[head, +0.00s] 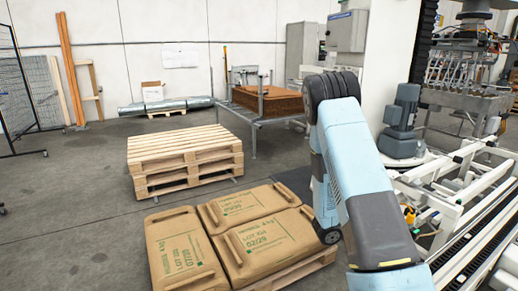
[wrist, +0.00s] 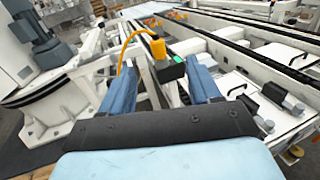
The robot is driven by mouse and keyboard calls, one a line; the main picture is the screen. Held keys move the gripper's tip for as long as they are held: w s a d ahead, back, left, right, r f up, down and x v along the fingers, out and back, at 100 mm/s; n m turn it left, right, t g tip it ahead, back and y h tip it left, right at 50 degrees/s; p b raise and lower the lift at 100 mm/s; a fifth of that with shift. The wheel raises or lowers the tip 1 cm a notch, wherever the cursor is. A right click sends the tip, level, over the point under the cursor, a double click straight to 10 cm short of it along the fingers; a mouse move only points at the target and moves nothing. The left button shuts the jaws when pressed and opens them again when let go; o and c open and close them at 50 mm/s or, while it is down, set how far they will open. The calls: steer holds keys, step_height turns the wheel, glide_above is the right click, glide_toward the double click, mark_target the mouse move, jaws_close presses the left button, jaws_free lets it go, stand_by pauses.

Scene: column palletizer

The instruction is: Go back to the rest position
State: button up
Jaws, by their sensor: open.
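In the wrist view my gripper (wrist: 162,82) shows as two blue fingers set wide apart on a dark bracket. It is open, with nothing held between the fingers. Beyond it is the white conveyor frame with a yellow sensor (wrist: 157,47) and its curled yellow cable. In the head view my light blue arm rises from the lower right and bends at a dark ribbed joint. I cannot make out the gripper there. Several brown sacks (head: 262,243) lie flat on a wooden pallet (head: 309,268), left of my arm.
A stack of empty pallets (head: 183,157) stands behind the sacks. A metal table (head: 252,119) with brown sheets is farther back. The roller conveyor (head: 463,200) and a grey motor (head: 402,120) are close on the right. Open floor (head: 60,180) lies to the left.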

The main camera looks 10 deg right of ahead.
steer(key=s+a+r+m+g+y, duration=0.35)
steer(key=s+r+m, duration=0.25)
steer(key=r, duration=0.2)
steer(key=s+a+r+m+g+y, duration=0.2)
steer(key=s+a+r+m+y, duration=0.15)
steer(key=s+r+m, duration=0.35)
steer(key=s+a+r+m+t+y, duration=0.2)
steer(key=s+a+r+t+y, duration=0.2)
steer(key=a+r, duration=0.3)
steer(key=s+a+r+m+t+y, duration=0.3)
steer(key=s+a+r+t+y, duration=0.2)
steer(key=a, duration=0.6)
step_height(320, 180, up, 3)
steer(key=shift+s+a+r+m+y, duration=0.15)
steer(key=shift+s+a+m+y, duration=0.2)
steer(key=shift+s+y, duration=0.6)
steer(key=shift+t, duration=0.25)
